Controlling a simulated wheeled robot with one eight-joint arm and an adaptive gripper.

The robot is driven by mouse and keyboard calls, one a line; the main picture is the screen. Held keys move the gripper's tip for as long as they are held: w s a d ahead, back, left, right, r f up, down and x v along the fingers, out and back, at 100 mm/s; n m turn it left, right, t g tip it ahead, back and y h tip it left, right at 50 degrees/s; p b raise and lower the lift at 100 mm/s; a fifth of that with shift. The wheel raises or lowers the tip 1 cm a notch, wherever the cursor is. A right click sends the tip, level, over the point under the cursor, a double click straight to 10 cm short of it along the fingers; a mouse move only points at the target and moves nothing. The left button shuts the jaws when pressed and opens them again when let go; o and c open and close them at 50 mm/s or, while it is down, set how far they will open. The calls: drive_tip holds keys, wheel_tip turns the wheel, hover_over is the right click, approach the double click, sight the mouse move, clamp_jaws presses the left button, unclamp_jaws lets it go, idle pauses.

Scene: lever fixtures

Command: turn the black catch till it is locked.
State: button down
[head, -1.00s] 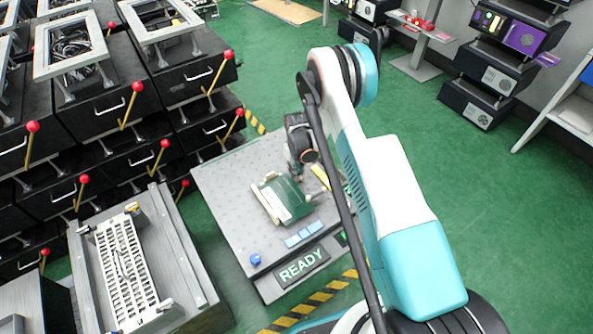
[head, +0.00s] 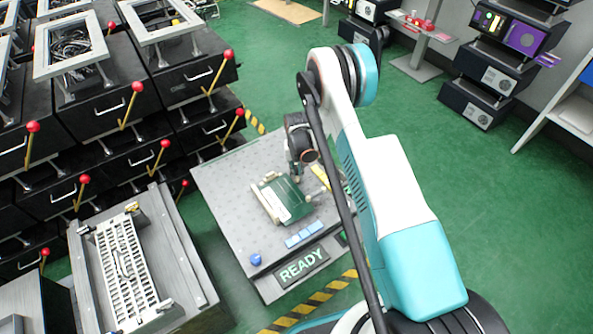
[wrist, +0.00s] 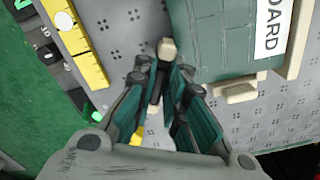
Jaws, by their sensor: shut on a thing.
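My gripper (wrist: 161,72) points down at the worktop in the wrist view, its two fingers drawn close together. A narrow bar with a cream end (wrist: 167,49) runs between the fingertips; I take it to be the catch, and its dark middle is mostly hidden by the fingers. A green housing (wrist: 222,40) with a white label ending in "OARD" lies to the right of the fingers, apart from them. In the head view the green housing (head: 283,200) sits on the grey table, with my gripper (head: 299,174) at its far right corner. How far the catch is turned is unclear.
A yellow strip (wrist: 75,40) lies left of the gripper in the wrist view. A READY panel (head: 301,266), blue blocks (head: 304,235) and a blue knob (head: 255,259) are at the table's front. Black drawer units with red-knobbed levers (head: 137,87) stand to the left.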

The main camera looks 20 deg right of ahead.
sight(296, 172)
drive_tip(key=m, duration=0.6)
drive_tip(key=shift+m, duration=0.3)
drive_tip(key=m, duration=0.5)
drive_tip(key=shift+m, duration=0.3)
drive_tip(key=c, duration=1.6)
unclamp_jaws()
drive_tip(key=shift+c, duration=0.2)
drive_tip(key=shift+r, duration=0.1)
wheel_tip(296, 172, up, 12)
